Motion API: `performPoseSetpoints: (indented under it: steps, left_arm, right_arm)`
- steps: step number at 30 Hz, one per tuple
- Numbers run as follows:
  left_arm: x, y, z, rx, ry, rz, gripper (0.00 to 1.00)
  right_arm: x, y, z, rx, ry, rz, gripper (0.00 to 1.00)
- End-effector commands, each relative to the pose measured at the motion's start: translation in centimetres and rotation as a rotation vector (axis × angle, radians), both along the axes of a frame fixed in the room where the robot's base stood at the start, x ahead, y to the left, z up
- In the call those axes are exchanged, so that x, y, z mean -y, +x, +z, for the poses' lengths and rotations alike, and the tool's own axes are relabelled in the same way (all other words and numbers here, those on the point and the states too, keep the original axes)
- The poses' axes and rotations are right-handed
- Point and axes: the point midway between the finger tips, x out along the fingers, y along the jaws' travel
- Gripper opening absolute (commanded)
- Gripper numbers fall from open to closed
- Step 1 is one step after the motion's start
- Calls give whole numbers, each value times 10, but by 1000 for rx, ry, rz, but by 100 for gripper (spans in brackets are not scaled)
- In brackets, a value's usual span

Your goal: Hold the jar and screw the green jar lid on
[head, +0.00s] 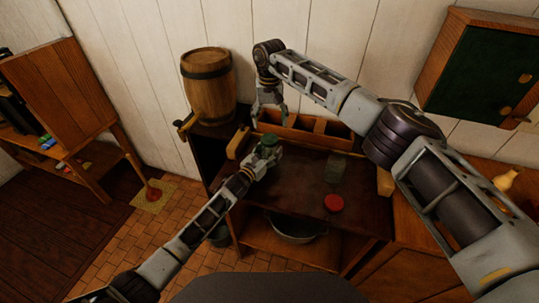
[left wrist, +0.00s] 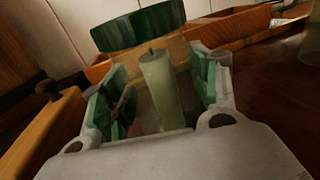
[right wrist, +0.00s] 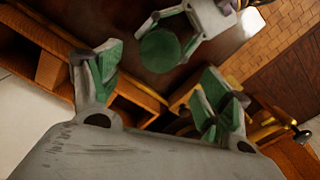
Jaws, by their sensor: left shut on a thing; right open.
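The jar (left wrist: 160,85) is clear glass with a pale candle-like thing inside, upright near the left end of the dark tabletop. My left gripper (head: 264,158) is shut around it, one finger on each side, as the left wrist view (left wrist: 158,95) shows. The green jar lid (head: 268,141) sits on top of the jar; it also shows in the left wrist view (left wrist: 140,28) and from above in the right wrist view (right wrist: 160,52). How tightly it sits I cannot tell. My right gripper (head: 269,112) is open and empty, above and behind the lid, not touching it.
A second glass jar (head: 335,168) and a red lid (head: 333,203) stand on the right of the tabletop (head: 300,185). A wooden compartment box (head: 305,132) runs along the back edge. A barrel (head: 208,85) stands at the back left. A pot (head: 294,228) is on the shelf below.

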Motion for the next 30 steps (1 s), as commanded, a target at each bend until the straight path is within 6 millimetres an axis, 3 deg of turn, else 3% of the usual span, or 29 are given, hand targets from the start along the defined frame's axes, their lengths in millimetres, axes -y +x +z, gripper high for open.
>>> performPoseSetpoints:
  steps: [14, 30]
  left_arm:
    - [0, 0, 0, 0, 0, 0, 0]
    - [0, 0, 0, -1, 1, 0, 0]
  right_arm:
    - [0, 0, -6, 0, 0, -2, 78]
    - [0, -1, -61, -2, 0, -3, 78]
